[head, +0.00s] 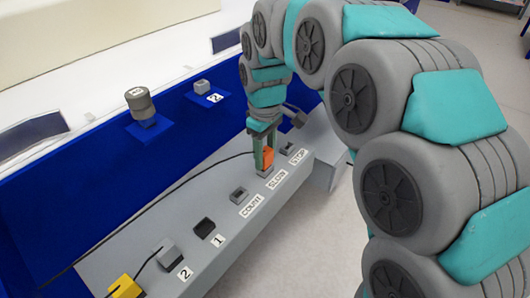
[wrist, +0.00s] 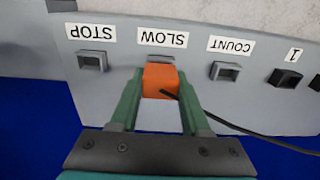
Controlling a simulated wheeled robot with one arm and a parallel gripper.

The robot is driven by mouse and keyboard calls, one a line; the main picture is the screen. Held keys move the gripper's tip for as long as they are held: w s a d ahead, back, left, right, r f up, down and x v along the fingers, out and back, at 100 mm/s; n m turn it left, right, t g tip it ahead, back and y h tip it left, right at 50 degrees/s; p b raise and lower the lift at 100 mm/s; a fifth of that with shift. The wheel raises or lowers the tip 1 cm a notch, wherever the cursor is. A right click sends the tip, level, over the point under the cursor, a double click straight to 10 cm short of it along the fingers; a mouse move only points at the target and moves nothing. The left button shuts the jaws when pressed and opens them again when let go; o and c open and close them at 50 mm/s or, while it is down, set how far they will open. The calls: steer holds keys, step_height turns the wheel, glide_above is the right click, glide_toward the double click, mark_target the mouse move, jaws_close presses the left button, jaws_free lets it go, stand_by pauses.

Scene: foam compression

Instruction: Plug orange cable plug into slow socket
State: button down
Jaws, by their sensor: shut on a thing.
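The orange cable plug (head: 267,157) is between the fingers of my gripper (head: 263,150), at the socket above the SLOW label. In the wrist view the orange plug (wrist: 160,82) is held between the two green fingers of my gripper (wrist: 160,98), and a black cable trails from it to the right. The slow socket (wrist: 161,60) is mostly hidden behind the plug; only its grey far edge shows. The plug lines up with this socket, but I cannot tell how deep it sits in it.
The grey panel (head: 140,243) also carries an empty STOP socket (wrist: 93,60), an empty COUNT socket (wrist: 225,71), a black socket 1 (head: 204,228) and a grey plug at 2 (head: 168,251). A yellow plug (head: 124,287) is at the near end. A grey knob (head: 139,102) stands on the blue back.

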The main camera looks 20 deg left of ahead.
mark_target(265, 151)
steer(key=shift+f, duration=0.4)
steer(key=shift+c, duration=1.5)
jaws_free()
steer(key=shift+r+p, duration=1.05)
steer(key=shift+r, duration=1.9)
